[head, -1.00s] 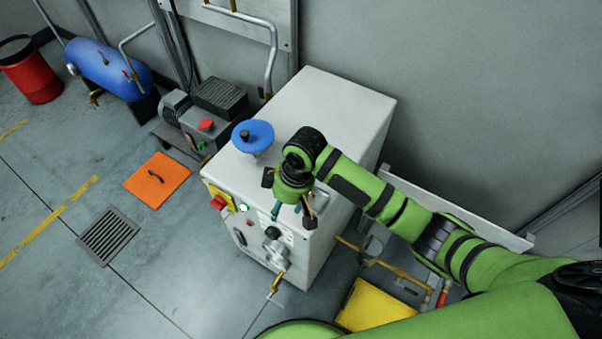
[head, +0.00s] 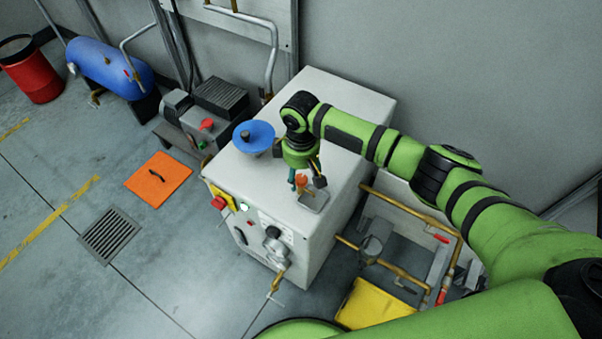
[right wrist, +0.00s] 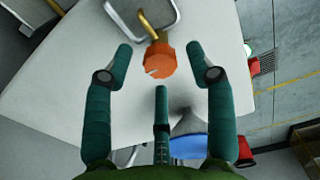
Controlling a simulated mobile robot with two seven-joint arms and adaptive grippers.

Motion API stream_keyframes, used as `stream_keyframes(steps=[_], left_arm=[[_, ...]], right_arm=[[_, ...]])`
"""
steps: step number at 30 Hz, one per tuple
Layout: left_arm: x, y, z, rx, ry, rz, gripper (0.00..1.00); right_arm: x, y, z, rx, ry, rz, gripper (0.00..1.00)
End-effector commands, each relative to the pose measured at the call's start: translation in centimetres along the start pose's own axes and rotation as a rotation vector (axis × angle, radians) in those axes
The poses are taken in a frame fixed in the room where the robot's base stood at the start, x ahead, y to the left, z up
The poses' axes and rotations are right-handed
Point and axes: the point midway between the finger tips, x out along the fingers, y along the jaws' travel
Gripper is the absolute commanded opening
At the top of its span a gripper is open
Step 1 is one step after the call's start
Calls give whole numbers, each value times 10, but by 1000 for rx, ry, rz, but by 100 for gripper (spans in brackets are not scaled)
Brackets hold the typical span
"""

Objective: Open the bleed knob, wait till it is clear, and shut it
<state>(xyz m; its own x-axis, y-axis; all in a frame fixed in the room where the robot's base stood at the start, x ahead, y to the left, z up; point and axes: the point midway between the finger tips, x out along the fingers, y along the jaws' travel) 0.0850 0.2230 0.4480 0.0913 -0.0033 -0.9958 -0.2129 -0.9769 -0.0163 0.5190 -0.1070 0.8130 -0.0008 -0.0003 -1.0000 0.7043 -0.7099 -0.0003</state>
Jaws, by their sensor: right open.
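The orange bleed knob (head: 301,180) sits on top of the white cabinet (head: 335,105), near its front right edge. In the right wrist view the knob (right wrist: 160,60) has a notched rim and sits at the end of a brass fitting (right wrist: 149,25). My right gripper (head: 306,172) points down at the knob. Its teal fingers are open, one on each side of the knob with visible gaps, and a third finger is below it in the wrist view. The fluid is not discernible. My left gripper is not in view.
A blue funnel-like disc (head: 254,137) stands on the cabinet left of my gripper. The front panel has a red-and-yellow switch (head: 220,202) and a brass tap (head: 277,284). Brass pipes (head: 400,272) and a yellow box (head: 372,306) are at the right.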

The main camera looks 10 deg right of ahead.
Motion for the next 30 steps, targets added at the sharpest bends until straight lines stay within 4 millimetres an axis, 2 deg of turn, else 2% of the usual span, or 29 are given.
stream_keyframes(steps=[3, 11, 14, 15, 16, 30], left_arm=[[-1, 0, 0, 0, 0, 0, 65], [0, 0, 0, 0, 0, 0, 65], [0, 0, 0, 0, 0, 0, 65], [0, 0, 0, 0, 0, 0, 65], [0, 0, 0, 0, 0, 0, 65], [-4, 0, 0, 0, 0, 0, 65]], right_arm=[[8, 0, 0, -1, -1, 0, 56], [9, 0, 0, -1, 1, 0, 56], [9, 0, 0, -1, 1, 0, 20], [9, 0, 0, -1, 1, 0, 4], [9, 0, 0, -1, 1, 0, 0], [9, -1, 0, -68, -1, -1, 0]])
